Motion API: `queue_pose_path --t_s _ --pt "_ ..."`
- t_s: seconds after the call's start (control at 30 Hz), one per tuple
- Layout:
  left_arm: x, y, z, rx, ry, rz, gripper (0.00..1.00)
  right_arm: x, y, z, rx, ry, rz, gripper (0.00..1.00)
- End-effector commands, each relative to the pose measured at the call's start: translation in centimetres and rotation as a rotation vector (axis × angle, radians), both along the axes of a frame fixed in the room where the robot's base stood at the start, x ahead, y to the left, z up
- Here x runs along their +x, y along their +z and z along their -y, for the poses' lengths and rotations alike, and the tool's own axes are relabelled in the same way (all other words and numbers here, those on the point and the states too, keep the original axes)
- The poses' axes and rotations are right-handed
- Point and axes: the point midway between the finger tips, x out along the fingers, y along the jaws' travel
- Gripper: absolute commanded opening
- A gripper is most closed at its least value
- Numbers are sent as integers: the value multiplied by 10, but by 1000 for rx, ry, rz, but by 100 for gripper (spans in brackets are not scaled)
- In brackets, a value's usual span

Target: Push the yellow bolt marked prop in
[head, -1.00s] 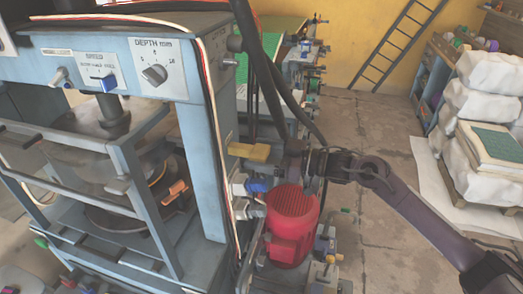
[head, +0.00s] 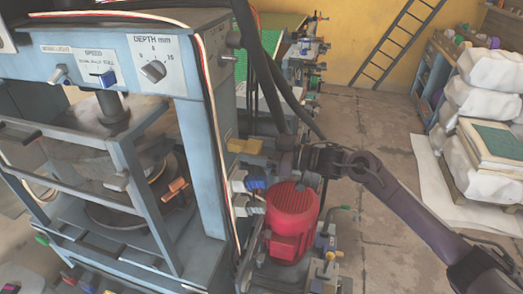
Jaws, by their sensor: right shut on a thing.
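The yellow bolt (head: 244,146) sticks out from the right side of the blue-grey press frame (head: 200,150), at mid-height. I cannot read a mark on it. My right gripper (head: 268,149) is at the bolt's right-hand end, shut on it, with the arm reaching in from the lower right. Black cables cross in front, and the fingertips are partly hidden. My left gripper is not in view.
A red motor (head: 290,215) sits just below my right gripper. A blue connector (head: 255,183) is on the press side. Thick black hoses (head: 265,75) hang close by.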

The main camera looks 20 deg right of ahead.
Motion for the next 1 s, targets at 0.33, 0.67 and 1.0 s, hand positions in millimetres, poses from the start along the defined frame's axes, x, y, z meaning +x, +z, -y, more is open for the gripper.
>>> queue_pose_path --t_s 0.33,0.67,1.0 --pt "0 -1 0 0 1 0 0 4 2 -5 1 0 2 60" --pt "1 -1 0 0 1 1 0 4 1 -6 0 1 1 76" --pt "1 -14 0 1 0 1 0 -16 -5 24 -2 -2 -2 76"
